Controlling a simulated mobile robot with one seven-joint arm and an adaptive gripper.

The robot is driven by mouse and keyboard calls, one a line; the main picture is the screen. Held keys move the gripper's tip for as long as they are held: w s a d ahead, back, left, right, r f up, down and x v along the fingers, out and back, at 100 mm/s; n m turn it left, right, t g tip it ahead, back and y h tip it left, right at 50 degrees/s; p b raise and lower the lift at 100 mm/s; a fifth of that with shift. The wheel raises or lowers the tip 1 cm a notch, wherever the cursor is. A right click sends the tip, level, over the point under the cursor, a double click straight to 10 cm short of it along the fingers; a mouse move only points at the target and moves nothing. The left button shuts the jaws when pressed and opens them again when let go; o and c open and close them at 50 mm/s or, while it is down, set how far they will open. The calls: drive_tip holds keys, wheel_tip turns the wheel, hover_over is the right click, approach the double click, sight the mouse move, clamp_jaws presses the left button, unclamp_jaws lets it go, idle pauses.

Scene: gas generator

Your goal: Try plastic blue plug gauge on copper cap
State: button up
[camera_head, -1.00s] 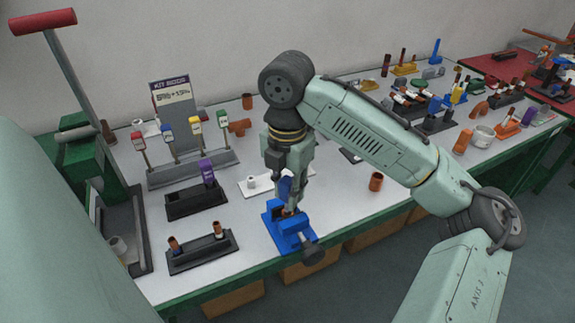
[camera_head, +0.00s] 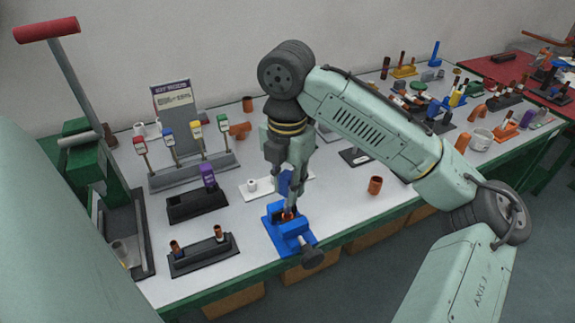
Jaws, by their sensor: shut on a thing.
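My gripper (camera_head: 291,194) points down over the front middle of the bench and is shut on the blue plastic plug gauge (camera_head: 284,184). The gauge is partly hidden by the fingers. Right below stands a blue vise (camera_head: 287,236) with a dark handle at its front. A small orange-brown copper cap (camera_head: 288,213) shows between its jaws. The gauge and fingertips are just above the cap; I cannot tell whether the gauge touches it or is inside it.
Left of the vise are a black holder with two copper pieces (camera_head: 205,256) and a black holder with a purple item (camera_head: 198,207). A white plate (camera_head: 257,191) lies behind. A loose copper fitting (camera_head: 375,185) stands to the right, with free bench around it.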

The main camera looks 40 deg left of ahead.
sight(287, 174)
drive_tip(key=shift+r, duration=2.05)
